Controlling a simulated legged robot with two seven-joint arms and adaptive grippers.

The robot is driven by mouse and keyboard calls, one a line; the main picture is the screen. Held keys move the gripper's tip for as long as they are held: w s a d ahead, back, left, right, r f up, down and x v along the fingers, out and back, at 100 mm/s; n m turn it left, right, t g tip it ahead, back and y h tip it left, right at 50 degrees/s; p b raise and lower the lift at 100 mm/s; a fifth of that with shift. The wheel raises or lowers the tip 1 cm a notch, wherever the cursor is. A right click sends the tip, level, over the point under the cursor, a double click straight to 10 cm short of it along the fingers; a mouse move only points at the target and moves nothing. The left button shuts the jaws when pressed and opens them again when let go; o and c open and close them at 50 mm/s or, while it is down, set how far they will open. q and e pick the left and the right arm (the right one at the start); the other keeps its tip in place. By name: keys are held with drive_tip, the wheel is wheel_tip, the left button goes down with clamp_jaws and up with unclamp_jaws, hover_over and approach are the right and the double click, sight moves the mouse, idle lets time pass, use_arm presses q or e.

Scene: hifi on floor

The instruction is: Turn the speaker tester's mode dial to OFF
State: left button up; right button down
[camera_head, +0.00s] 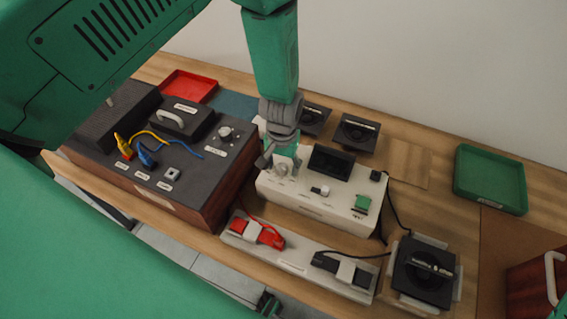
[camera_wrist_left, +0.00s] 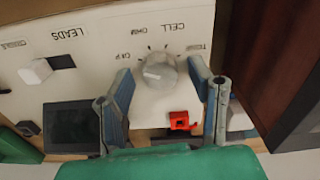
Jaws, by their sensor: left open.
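The speaker tester (camera_head: 300,205) is a cream box with a dark screen (camera_head: 330,162) on the bench. Its mode dial (camera_wrist_left: 158,72) is a round grey knob with a pale pointer line, seen upside down in the left wrist view. CELL and OHM labels print around it; other labels are too small to read surely, so I cannot tell the setting. My left gripper (camera_head: 283,165) is over the tester's left end. In the left wrist view its open fingers (camera_wrist_left: 160,80) stand either side of the dial, apparently not touching it. My right gripper is not seen.
A dark-topped wooden box (camera_head: 190,150) with yellow and blue leads stands close left. A cream tray (camera_head: 300,262) with red and black clips lies in front. A black speaker (camera_head: 424,270) sits right, a green tray (camera_head: 490,180) farther right.

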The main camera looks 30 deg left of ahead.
sight(283, 165)
use_arm(q)
wheel_tip(283, 165, up, 12)
idle(0.4)
drive_tip(key=shift+w+f, duration=0.1)
idle(0.3)
